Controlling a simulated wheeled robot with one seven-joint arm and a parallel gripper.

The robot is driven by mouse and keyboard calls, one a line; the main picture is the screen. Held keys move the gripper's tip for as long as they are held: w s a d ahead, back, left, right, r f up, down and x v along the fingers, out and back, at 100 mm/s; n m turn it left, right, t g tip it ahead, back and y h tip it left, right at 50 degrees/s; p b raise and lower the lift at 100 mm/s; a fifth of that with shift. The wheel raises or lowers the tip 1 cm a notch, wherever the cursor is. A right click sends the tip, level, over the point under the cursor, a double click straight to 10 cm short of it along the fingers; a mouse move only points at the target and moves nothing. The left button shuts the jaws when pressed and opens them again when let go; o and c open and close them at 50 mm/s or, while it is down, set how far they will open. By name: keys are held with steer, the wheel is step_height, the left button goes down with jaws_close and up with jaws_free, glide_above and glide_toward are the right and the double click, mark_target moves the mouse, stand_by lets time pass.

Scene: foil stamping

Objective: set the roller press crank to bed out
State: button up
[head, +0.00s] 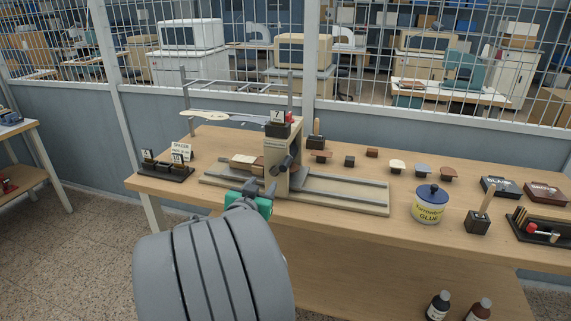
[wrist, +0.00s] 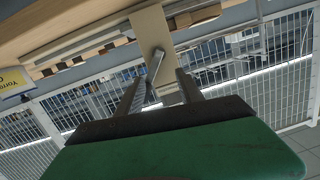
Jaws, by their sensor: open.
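The roller press (head: 297,172) stands on the table, with a wooden upright and a long pale bed running left and right. Its dark crank (head: 285,163) is on the near face of the upright. In the wrist view the crank (wrist: 155,64) shows as a grey bar against the upright (wrist: 152,32). My gripper (head: 262,190), with a teal body, is just in front of and below the crank. In the wrist view its two fingers (wrist: 161,80) are apart, with the crank's end showing between them. I cannot tell whether either finger touches it.
A glue jar (head: 429,203) and a dark block with a wooden handle (head: 478,221) stand to the right. Several small stamps lie behind the bed. A small dark rack (head: 166,171) stands at the left. A wire-mesh partition (head: 240,60) rises behind the table.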

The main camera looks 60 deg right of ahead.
mark_target(287, 163)
steer(key=s+d, duration=0.1)
steer(key=s+d+r+h, duration=0.2)
steer(key=shift+s+d+r+m+g, duration=0.25)
steer(key=shift+s+m+g, duration=0.1)
steer(key=shift+m+g, duration=0.05)
steer(key=d+p, duration=0.1)
steer(key=d, duration=0.1)
steer(key=w+d, duration=0.1)
steer(key=d, duration=0.2)
steer(key=d+p, duration=0.1)
steer(key=d, duration=0.1)
steer(key=shift+w+d+r+p, duration=0.1)
steer(key=shift+w+d+p, duration=0.05)
steer(key=shift+d+p, duration=0.15)
steer(key=shift+a, duration=0.1)
jaws_close()
stand_by(0.4)
